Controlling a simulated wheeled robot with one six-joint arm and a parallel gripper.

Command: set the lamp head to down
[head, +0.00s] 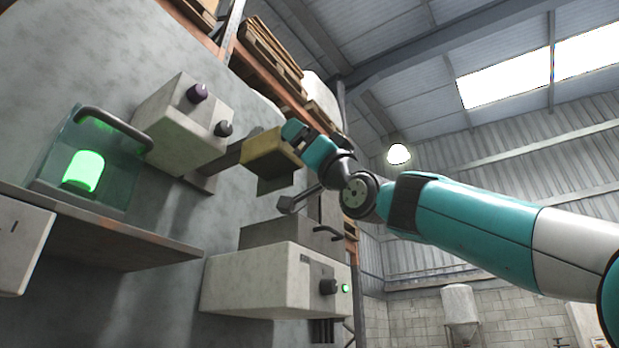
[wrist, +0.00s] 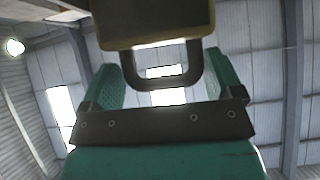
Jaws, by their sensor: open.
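A yellow box-shaped head (head: 268,153), which looks like the lamp head, sits on a dark bracket (head: 230,155) from the grey wall. It is tilted, with a dark flap or face below it. In the wrist view the head's edge (wrist: 150,22) fills the top, and a dark U-shaped handle (wrist: 160,83) hangs from it. My gripper (head: 299,136) is at the head's right side in the head view. In the wrist view my gripper (wrist: 165,78) is open, its teal fingers on either side of the handle. I cannot tell whether they touch it.
A box with two knobs (head: 181,125) is left of the head. A clear case (head: 110,150) with a glowing green lamp (head: 84,171) stands on a shelf (head: 110,232). A box with a knob and green light (head: 275,280) is below.

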